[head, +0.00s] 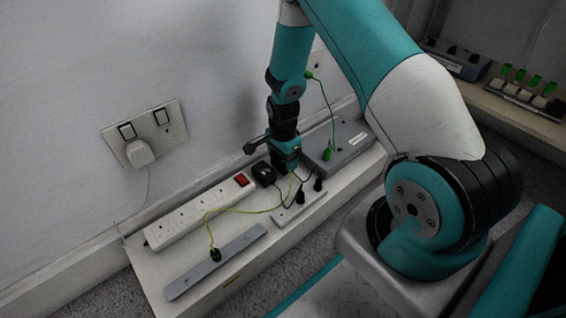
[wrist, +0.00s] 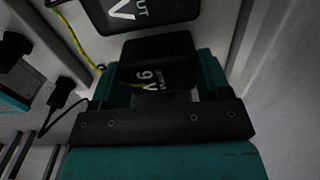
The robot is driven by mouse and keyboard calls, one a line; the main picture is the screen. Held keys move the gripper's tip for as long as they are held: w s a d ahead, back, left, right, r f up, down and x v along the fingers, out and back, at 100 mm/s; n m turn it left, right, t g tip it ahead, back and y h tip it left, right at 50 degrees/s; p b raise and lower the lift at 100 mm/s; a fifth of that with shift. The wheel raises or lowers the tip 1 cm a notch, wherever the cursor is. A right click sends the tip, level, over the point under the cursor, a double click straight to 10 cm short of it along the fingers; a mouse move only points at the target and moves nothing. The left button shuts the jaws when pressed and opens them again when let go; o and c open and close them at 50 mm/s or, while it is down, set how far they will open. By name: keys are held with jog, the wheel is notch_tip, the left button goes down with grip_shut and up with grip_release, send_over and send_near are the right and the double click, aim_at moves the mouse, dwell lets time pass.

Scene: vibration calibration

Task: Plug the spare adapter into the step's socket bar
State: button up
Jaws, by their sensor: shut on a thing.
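My gripper (head: 286,162) is low over the step (head: 160,268), just right of the socket bar's red switch end. In the wrist view my gripper (wrist: 160,78) is shut on a black adapter (wrist: 150,52) marked 9 V, with a finger on each side. The arm mostly hides this adapter in the head view. The white socket bar (head: 190,217) lies along the wall side of the step, and its visible sockets look empty. A second black adapter (head: 263,173) sits by the red switch; a black adapter (wrist: 140,12) with white lettering also shows at the wrist view's top.
A small white strip (head: 296,208) with black plugs and cables lies right of the bar. A grey box (head: 338,146) stands behind it. A yellow-green wire (head: 235,209) crosses to a grey metal bar (head: 213,266) in front. A wall socket (head: 143,133) holds a white plug.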

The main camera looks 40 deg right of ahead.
jog(key=shift+r+p, duration=2.55)
jog(key=shift+r, duration=0.05)
jog(key=shift+f, duration=0.1)
jog(key=shift+a, duration=0.1)
jog(key=a+r+p, duration=0.1)
jog(key=a+p, duration=0.1)
jog(key=a, duration=0.6)
jog(key=a+r+p, duration=0.1)
jog(key=a+p, duration=0.1)
jog(key=a, duration=0.6)
jog(key=a+r+p, duration=0.1)
jog(key=a+p, duration=0.1)
jog(key=a, duration=0.7)
jog(key=shift+r, duration=0.15)
notch_tip(320, 180, down, 2)
jog(key=shift+s+a+b, duration=0.1)
jog(key=shift+b, duration=0.3)
jog(key=shift+f, duration=0.7)
jog(key=shift+f+b, duration=0.3)
jog(key=shift+f, duration=0.05)
jog(key=shift+f+p, duration=0.4)
jog(key=shift+f, duration=0.35)
